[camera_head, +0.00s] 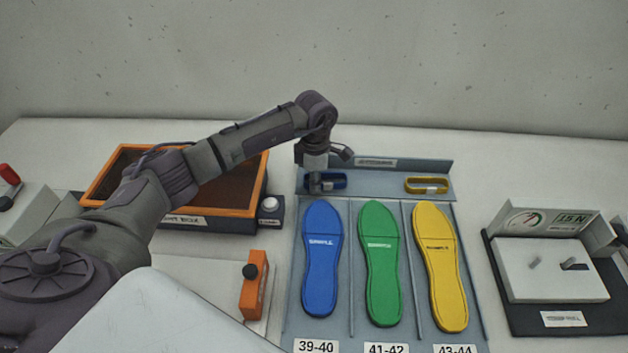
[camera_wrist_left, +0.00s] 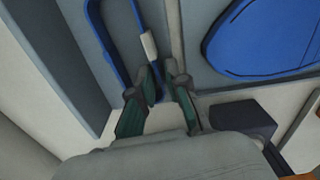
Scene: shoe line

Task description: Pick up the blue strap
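The blue strap (camera_head: 338,181) is a loop with a small white tag. It lies at the left of the grey tray's back strip in the head view. My left gripper (camera_head: 319,181) points down at its left part and hides some of it. In the left wrist view the strap (camera_wrist_left: 97,32) runs down to my left gripper (camera_wrist_left: 160,76). The two fingers stand a little apart, with a blue strip of the strap showing between them. Whether they touch it, I cannot tell. My right gripper is not in view.
A yellow strap (camera_head: 426,185) lies at the right of the same strip. Blue (camera_head: 321,262), green (camera_head: 381,268) and yellow (camera_head: 440,270) insoles lie in front. An orange-rimmed box (camera_head: 225,212) stands left, a gauge device (camera_head: 550,270) right.

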